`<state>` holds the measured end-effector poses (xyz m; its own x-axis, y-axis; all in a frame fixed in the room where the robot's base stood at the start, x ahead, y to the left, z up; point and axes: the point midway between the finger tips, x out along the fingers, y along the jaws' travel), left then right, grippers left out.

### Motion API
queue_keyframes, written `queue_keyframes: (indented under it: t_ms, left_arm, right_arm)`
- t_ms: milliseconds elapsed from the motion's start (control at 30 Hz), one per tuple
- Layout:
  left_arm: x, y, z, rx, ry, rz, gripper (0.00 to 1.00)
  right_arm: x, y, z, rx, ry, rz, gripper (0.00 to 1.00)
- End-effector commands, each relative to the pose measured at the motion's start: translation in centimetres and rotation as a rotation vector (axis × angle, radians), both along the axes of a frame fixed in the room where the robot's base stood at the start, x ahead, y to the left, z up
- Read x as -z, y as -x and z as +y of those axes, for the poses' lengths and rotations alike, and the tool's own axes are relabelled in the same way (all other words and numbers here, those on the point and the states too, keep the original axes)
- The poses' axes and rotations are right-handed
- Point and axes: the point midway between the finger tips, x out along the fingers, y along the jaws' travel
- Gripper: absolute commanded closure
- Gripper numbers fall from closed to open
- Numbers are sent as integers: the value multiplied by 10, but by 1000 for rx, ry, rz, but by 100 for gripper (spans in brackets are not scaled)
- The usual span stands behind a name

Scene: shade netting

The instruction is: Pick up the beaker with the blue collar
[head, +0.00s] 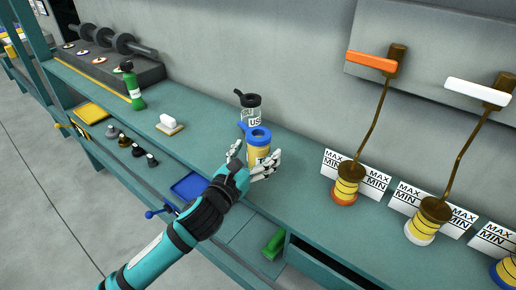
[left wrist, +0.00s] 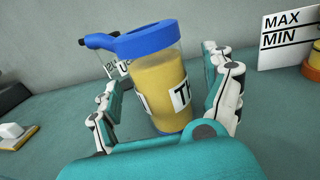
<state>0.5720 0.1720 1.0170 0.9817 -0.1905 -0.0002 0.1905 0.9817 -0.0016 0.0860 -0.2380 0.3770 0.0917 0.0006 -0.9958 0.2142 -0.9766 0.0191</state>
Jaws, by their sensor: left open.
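The beaker with the blue collar (head: 259,142) stands upright on the teal bench in the head view, filled with yellow content and carrying a white label. In the left wrist view the beaker (left wrist: 163,88) stands between my open fingers. My left gripper (head: 251,162) is open around its lower part, with fingers on both sides; it also shows in the left wrist view (left wrist: 168,103). I cannot tell whether the fingers touch it. A clear beaker with a black collar (head: 250,107) stands just behind it, partly hidden. My right gripper is not in view.
A green bottle (head: 132,86) and a white block on a small board (head: 170,124) stand to the left. MAX/MIN cards (head: 353,172) and a yellow-banded cylinder with a lever (head: 346,184) are to the right. The wall is close behind.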

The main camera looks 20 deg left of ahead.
Motion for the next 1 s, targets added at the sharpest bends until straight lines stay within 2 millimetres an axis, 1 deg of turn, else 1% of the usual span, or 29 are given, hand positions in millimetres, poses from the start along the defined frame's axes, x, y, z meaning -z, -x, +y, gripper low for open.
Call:
queue_keyframes:
  t_ms: [33, 133, 367, 400, 900, 967, 1000]
  left_arm:
    - [-2, -8, -1, -1, 0, -2, 16]
    - [-1, -16, -2, -1, 0, -1, 16]
    - [0, -18, -3, 0, -2, 0, 16]
    - [0, -18, -2, 0, -2, 0, 17]
    - [0, -17, -2, -1, -2, 0, 83]
    - [-1, -17, -2, 0, -1, -3, 89]
    - [-1, -17, -2, 0, -1, -3, 89]
  right_arm:
    - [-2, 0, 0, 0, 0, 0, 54]
    - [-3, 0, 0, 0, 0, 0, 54]
    - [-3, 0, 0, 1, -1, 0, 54]
    - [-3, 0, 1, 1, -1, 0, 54]
    - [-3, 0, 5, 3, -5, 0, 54]
    - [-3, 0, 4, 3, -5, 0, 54]
    - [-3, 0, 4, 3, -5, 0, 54]
